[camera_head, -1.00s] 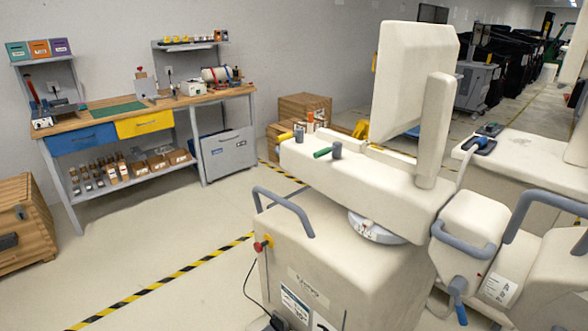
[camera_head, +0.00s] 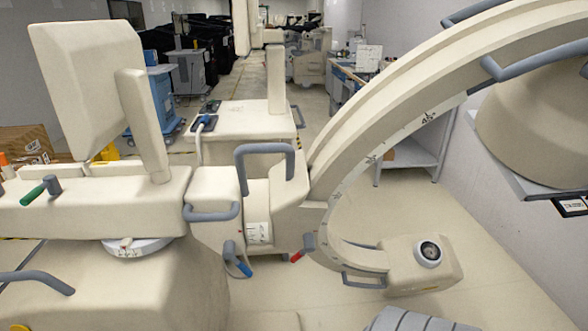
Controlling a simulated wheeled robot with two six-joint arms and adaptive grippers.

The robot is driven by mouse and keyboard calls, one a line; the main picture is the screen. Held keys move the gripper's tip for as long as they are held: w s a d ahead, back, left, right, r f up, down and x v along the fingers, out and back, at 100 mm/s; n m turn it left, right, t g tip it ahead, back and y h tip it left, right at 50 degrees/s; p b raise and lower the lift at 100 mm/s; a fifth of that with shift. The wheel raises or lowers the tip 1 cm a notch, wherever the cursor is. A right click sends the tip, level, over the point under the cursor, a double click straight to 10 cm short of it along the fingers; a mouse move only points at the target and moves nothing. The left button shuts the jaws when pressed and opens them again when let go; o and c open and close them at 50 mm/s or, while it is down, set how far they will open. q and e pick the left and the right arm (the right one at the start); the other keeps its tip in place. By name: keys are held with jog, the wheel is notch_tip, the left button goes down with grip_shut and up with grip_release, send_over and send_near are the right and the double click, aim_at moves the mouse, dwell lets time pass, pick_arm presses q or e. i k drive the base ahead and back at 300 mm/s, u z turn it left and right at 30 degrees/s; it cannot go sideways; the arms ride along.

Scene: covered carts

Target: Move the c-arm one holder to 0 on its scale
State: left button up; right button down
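The cream c-arm (camera_head: 395,115) curves from the upper right down to a boxy lower end (camera_head: 425,265) with a round dark-centred part. Its arc carries small scale marks; one near the top looks like 45. The arc passes through a cream holder block (camera_head: 290,200) at the picture's middle. A white label with marks (camera_head: 258,232) is on the joint left of it; I cannot read its value. Levers with a blue tip (camera_head: 240,265) and a red tip (camera_head: 302,250) hang below. A white round scale (camera_head: 138,248) sits under the horizontal arm (camera_head: 90,205). Neither gripper is in view.
Grey-blue handles stick out at the joint (camera_head: 212,214) and above it (camera_head: 265,150). A second cream cart (camera_head: 240,118) stands behind. Dark covered carts and a blue cart (camera_head: 150,105) are at the back left. Open floor (camera_head: 310,300) lies below the holder.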

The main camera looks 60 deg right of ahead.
aim_at(277, 211)
jog(key=z, duration=0.05)
jog(key=k, duration=0.15)
jog(key=z, duration=1.65)
jog(key=k, duration=1.15)
jog(key=z, duration=0.75)
jog(key=i, duration=1.35)
jog(key=u, duration=0.1)
